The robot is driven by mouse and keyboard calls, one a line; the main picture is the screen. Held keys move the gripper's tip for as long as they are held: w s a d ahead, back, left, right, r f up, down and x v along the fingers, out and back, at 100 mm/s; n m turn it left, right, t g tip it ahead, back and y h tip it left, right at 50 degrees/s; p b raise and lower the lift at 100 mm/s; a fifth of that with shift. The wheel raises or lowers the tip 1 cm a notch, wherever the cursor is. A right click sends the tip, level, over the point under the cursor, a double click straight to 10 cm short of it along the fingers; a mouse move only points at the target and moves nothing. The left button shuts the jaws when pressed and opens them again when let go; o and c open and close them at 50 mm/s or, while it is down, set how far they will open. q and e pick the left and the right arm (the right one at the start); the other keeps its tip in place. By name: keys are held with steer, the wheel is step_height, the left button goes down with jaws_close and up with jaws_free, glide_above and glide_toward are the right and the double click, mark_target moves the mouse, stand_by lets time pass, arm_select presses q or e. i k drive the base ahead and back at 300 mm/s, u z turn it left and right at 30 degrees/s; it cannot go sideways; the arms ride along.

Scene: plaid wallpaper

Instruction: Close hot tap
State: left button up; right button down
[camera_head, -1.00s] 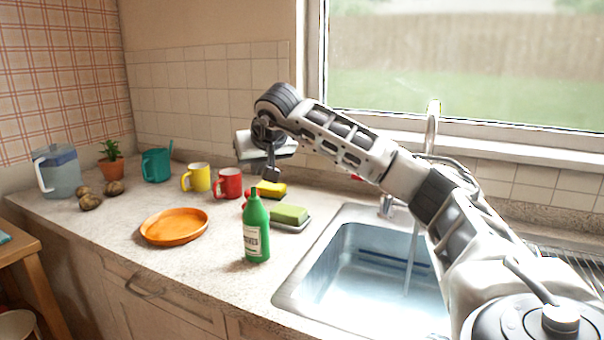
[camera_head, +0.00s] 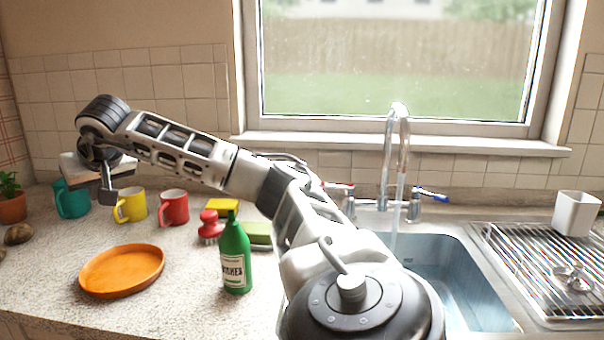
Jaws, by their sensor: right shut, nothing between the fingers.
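The tap (camera_head: 398,140) is a tall chrome spout behind the sink, with a stream of water falling into the basin. The hot tap handle (camera_head: 338,187) has a red lever on the left side of the tap, partly close behind my forearm in the picture. The cold handle (camera_head: 430,194) has a blue lever on the right. My right gripper (camera_head: 107,196) is shut and empty, pointing down at the far left in front of the teal and yellow mugs, well away from the tap. My right arm crosses the middle of the picture. My left gripper is not in view.
A green bottle (camera_head: 235,260), an orange plate (camera_head: 122,270), a red brush (camera_head: 210,228), a yellow mug (camera_head: 131,206) and a red mug (camera_head: 174,207) stand on the counter. The sink (camera_head: 450,260) lies right of my arm, with a drying rack (camera_head: 530,262) and white cup (camera_head: 575,213) beyond.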

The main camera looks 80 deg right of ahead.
mark_target(349, 187)
steer(key=z, duration=0.8)
steer(key=i, duration=0.95)
steer(key=z, duration=1)
